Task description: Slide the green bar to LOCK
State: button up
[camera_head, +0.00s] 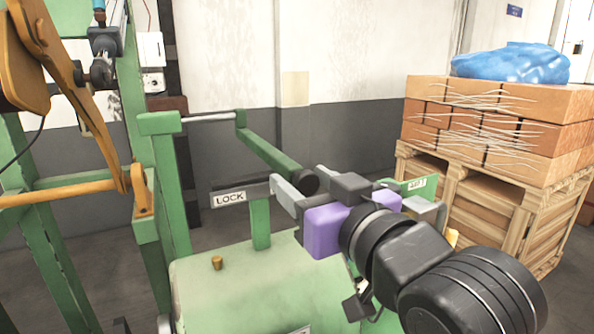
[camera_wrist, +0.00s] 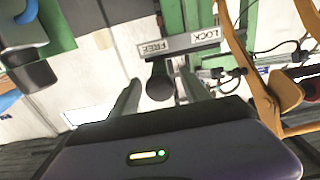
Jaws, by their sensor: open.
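The green bar (camera_head: 270,148) runs from a crank on the green machine toward my gripper and ends in a black round knob (camera_head: 308,181). My gripper (camera_head: 297,178) is open, with its two fingers on either side of the knob. In the wrist view the knob (camera_wrist: 160,84) sits between the spread fingers (camera_wrist: 159,77), with gaps visible on both sides. The LOCK label (camera_head: 229,198) is left of the knob in the head view. In the wrist view the upside-down FREE label (camera_wrist: 153,48) is close to the knob, and LOCK (camera_wrist: 207,37) is farther right.
A green post (camera_head: 260,222) stands below the label plate, above the rounded green housing (camera_head: 220,285). A yellow linkage (camera_head: 95,125) is at the left. A brick pallet (camera_head: 480,185) with blue wrapping (camera_head: 512,63) stands right. A small labelled green plate (camera_head: 416,184) is behind my gripper.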

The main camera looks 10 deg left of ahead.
jog(key=shift+x, duration=1.25)
grip_shut()
dwell(0.5)
